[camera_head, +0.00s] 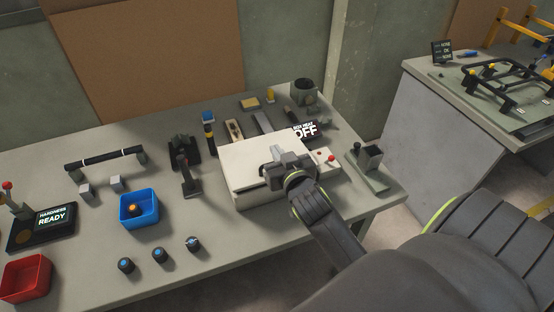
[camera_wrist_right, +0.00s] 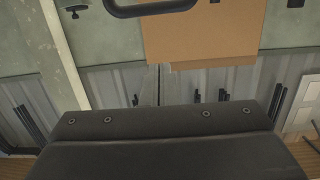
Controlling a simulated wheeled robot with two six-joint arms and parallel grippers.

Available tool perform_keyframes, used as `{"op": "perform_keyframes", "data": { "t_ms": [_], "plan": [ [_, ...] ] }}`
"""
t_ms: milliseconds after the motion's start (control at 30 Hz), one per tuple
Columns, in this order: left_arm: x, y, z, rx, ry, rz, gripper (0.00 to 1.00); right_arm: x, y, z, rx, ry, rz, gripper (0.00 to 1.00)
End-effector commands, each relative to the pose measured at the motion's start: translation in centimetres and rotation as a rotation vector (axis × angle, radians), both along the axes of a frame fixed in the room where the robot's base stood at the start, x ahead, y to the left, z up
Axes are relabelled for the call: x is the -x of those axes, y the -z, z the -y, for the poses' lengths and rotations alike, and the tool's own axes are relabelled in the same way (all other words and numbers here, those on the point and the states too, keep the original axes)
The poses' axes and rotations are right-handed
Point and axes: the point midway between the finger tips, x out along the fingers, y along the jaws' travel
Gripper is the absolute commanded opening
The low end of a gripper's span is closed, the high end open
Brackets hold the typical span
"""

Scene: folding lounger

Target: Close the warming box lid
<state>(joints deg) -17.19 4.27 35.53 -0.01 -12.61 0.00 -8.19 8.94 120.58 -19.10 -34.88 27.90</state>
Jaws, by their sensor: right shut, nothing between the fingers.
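The white warming box (camera_head: 240,180) stands on the workbench, right of the middle in the head view. Its white lid (camera_head: 248,148) looks down flat over the box, with a thin seam along the front side. My right gripper (camera_head: 276,151) is shut and empty. It is over the right part of the lid and hides some of it; I cannot tell whether it touches. A display behind the box (camera_head: 305,130) reads OFF. The right wrist view shows mostly my own dark wrist housing, and the box does not show there. My left gripper is not in view.
A small panel with a red button (camera_head: 332,158) sits right of the box. Tools on stands (camera_head: 188,172) are close on its left. A blue bin (camera_head: 139,207), several dark knobs (camera_head: 159,255) and a red bin (camera_head: 25,278) lie further left.

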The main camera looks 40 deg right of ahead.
Motion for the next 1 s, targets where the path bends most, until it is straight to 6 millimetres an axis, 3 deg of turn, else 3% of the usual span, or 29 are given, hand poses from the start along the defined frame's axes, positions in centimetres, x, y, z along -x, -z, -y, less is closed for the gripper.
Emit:
{"op": "perform_keyframes", "data": {
  "t_ms": [100,300,767,1000],
  "plan": [
    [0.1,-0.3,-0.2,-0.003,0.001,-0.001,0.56,0.0,2.0,0.0,-0.001,0.001,-0.006,0.00],
    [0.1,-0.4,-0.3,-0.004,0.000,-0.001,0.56,-0.1,3.7,0.0,0.000,0.000,-0.003,0.00],
    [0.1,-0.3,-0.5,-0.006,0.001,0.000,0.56,-0.1,4.1,-0.1,0.001,-0.001,-0.001,0.00],
    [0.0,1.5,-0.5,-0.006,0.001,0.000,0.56,0.4,6.3,-0.2,0.000,0.000,-0.002,0.00]
  ]
}}
